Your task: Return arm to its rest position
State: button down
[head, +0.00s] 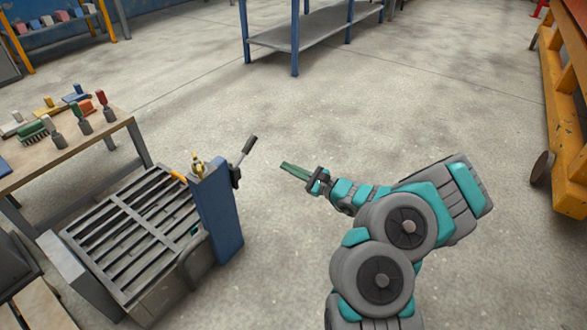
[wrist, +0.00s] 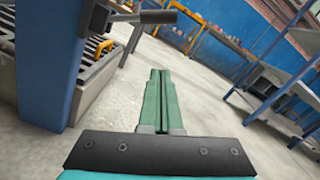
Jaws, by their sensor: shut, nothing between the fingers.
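My gripper (head: 296,170) is at the end of my teal and grey arm in the head view. It is held out over open floor, to the right of the blue panel of the mould machine (head: 215,215). Its green fingers are pressed together with nothing between them. In the wrist view, my gripper (wrist: 161,85) points ahead with its two fingers side by side and shut. The blue panel (wrist: 48,60) stands close on the left there, with a dark-handled lever (wrist: 155,17) at its upper edge. The fingers touch nothing.
A wooden table (head: 75,145) with brushes and tools stands at the left. A slatted metal grate (head: 140,230) lies beside the blue panel. A blue-legged shelf (head: 310,27) stands at the back, and an orange cart (head: 565,100) at the right. The middle floor is clear.

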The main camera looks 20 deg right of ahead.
jog(key=shift+v, duration=0.8)
jog(key=s+a+r+n+g+y+p, duration=0.25)
jog(key=s+a+r+n+g, duration=0.4)
jog(key=a+r, duration=0.4)
jog(key=s+a+r+n+g+y+p, duration=0.1)
jog(key=s+a+r+n+g+y, duration=0.2)
jog(key=s+a+r+n+g, duration=0.5)
jog(key=s+a+r+n+g+h+p, duration=0.25)
jog(key=s+a+r+n+h, duration=0.2)
jog(key=s+a, duration=0.45)
jog(key=s+d+r+n+h+p, duration=0.2)
jog(key=s+d+n+h+p, duration=0.2)
jog(key=s+d+h, duration=0.8)
jog(key=s+d+p, duration=0.1)
jog(key=s+d, duration=0.4)
jog(key=s, duration=0.3)
jog(key=shift+s+d+r+n+t, duration=0.2)
jog(key=shift+d+r+n+t, duration=0.1)
jog(key=shift+d+r+n, duration=0.1)
